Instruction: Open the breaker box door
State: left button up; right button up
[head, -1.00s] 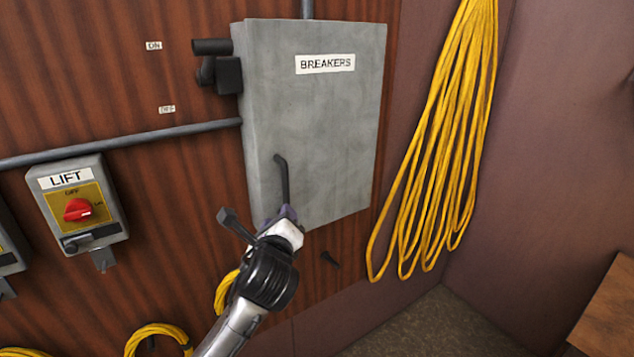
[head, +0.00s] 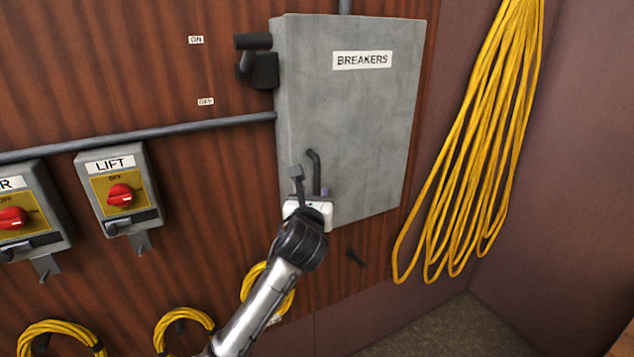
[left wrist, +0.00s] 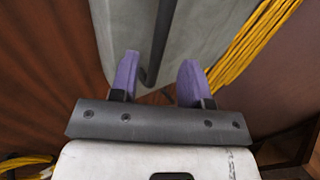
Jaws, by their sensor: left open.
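The grey breaker box (head: 350,110) with a "BREAKERS" label hangs on the wood wall, its door closed. A dark bent handle (head: 315,170) stands on the lower left of the door. My left gripper (head: 312,191) is at the lower end of this handle in the head view. In the left wrist view, its two purple fingers (left wrist: 157,82) are open, and the dark handle (left wrist: 158,40) runs between them, nearer the left finger. I cannot tell whether a finger touches it. My right gripper is not in view.
A lever switch (head: 258,62) sits on the box's left side. The lift switch box (head: 118,190) and another switch box are at the left. Yellow cable (head: 480,130) hangs right of the box. Coiled yellow cables (head: 268,290) hang below.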

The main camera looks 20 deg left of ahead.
aim_at(317, 183)
pick_arm(q)
jog(key=shift+x, duration=3.5)
grip_shut()
